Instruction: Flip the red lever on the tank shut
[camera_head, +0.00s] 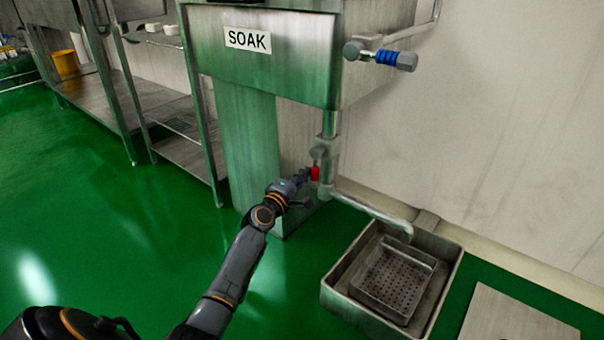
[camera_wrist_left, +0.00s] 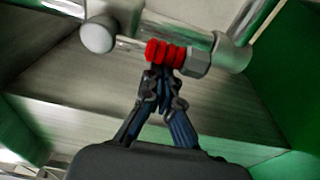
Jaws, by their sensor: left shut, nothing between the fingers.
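The tank (camera_head: 262,60) is a metal box labelled SOAK, on a metal pedestal. Under it, a pipe carries a valve with a red lever (camera_head: 315,173). My left gripper (camera_head: 304,175) is right beside the red lever in the head view. In the left wrist view, the ribbed red lever grip (camera_wrist_left: 166,54) lies just beyond the closed fingertips (camera_wrist_left: 161,70). The fingertips are at or touching its lower edge; I cannot tell if they touch. The gripper is shut with nothing between the fingers. My right gripper is not in view.
A blue-ribbed handle (camera_head: 387,58) sits on an upper pipe at the right. A drain pipe (camera_head: 370,207) runs to a floor basin (camera_head: 341,297) holding a perforated tray (camera_head: 366,291). Metal tables (camera_head: 185,155) stand at the left. Green floor at the left is clear.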

